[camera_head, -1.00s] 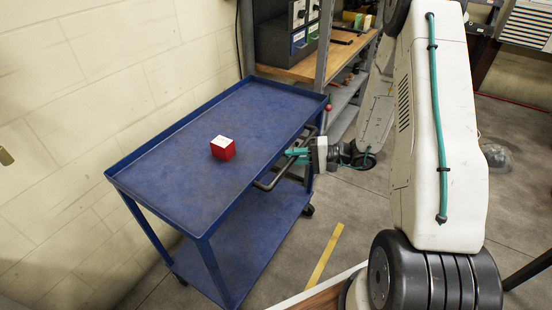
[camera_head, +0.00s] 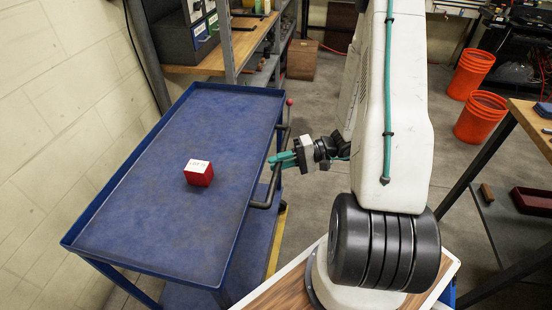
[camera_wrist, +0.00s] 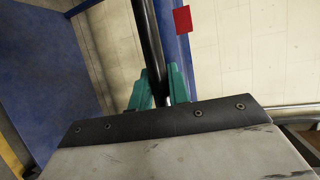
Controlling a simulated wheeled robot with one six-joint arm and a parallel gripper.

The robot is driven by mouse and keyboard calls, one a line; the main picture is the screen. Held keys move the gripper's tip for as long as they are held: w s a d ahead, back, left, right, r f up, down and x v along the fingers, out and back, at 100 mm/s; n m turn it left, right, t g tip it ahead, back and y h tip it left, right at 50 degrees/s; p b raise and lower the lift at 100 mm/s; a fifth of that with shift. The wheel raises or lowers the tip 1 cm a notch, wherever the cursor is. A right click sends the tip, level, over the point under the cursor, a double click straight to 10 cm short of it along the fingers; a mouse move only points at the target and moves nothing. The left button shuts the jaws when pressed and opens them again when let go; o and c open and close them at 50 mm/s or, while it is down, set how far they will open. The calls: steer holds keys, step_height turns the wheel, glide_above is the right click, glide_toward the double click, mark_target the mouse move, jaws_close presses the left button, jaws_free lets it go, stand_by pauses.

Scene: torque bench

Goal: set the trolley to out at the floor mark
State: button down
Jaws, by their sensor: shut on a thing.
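The blue trolley (camera_head: 135,215) stands upright at the left in the head view, beside the pale wall. A red block (camera_head: 200,176) with a white top sits on its upper tray. My gripper (camera_head: 275,162) is at the trolley's right side, its green fingers shut on the dark handle (camera_head: 264,204). In the wrist view, the fingers (camera_wrist: 159,88) close around the handle bar (camera_wrist: 148,38). The yellow floor mark (camera_head: 276,242) shows along the trolley's right side. Part of it is hidden behind the trolley.
A shelf with a wooden top (camera_head: 240,47) stands behind the trolley. Two orange buckets (camera_head: 470,75) (camera_head: 481,117) and a workbench (camera_head: 535,120) are at the right. Grey floor (camera_head: 315,195) is open between the trolley and my base.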

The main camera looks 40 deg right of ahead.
steer(key=shift+d, duration=0.2)
steer(key=c, duration=1.3)
jaws_free()
steer(key=v, duration=0.7)
steer(key=shift+s+d, duration=0.2)
steer(key=shift+d, duration=0.15)
